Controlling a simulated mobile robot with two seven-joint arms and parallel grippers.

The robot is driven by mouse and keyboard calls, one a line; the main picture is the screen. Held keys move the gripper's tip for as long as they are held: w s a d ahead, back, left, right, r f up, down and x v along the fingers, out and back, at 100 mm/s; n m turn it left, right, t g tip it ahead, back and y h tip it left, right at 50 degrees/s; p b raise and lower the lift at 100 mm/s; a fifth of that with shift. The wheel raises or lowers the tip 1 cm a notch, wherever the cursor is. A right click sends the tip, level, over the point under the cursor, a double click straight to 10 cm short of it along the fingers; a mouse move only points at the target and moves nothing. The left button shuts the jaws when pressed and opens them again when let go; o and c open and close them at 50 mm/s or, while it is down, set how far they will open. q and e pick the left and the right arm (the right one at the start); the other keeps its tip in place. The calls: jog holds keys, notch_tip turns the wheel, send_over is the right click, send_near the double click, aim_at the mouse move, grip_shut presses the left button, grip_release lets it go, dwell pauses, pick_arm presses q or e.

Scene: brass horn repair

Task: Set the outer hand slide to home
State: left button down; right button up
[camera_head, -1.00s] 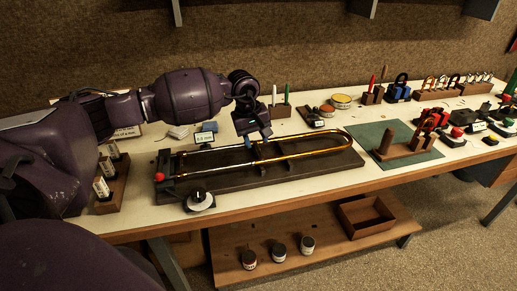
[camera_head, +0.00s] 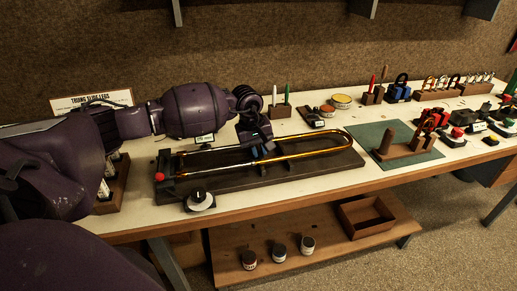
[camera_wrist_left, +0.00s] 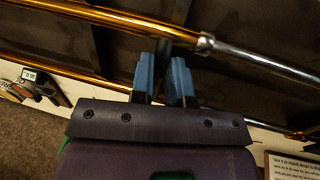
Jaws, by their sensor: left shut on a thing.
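The outer hand slide (camera_head: 318,153) is a long brass U lying on a dark wooden fixture (camera_head: 290,176), its bow at the right end. Silver tubes (camera_head: 205,169) run from it to the left end, where a red knob (camera_head: 160,178) sits. The gripped spot itself is mostly hidden. My right gripper is not in view.
A round dial (camera_head: 200,201) stands at the bench's front edge. A green mat (camera_head: 372,135) with a wooden stand (camera_head: 388,142) lies right of the fixture. Pen holders and tins stand behind.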

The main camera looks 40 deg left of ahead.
pick_arm(q)
jog(key=shift+s+a, duration=0.2)
jog(key=s+a, duration=0.3)
jog(key=s, duration=0.1)
jog(key=s+a+p, duration=0.1)
jog(key=s+a, duration=0.6)
jog(key=shift+s+p, duration=0.3)
jog(key=shift+p, duration=0.1)
jog(key=shift+s+a, duration=0.4)
jog(key=shift+s, duration=0.15)
jog(key=c, duration=1.4)
grip_release()
jog(key=shift+a, duration=0.1)
jog(key=o, duration=0.3)
jog(key=shift+s, duration=0.2)
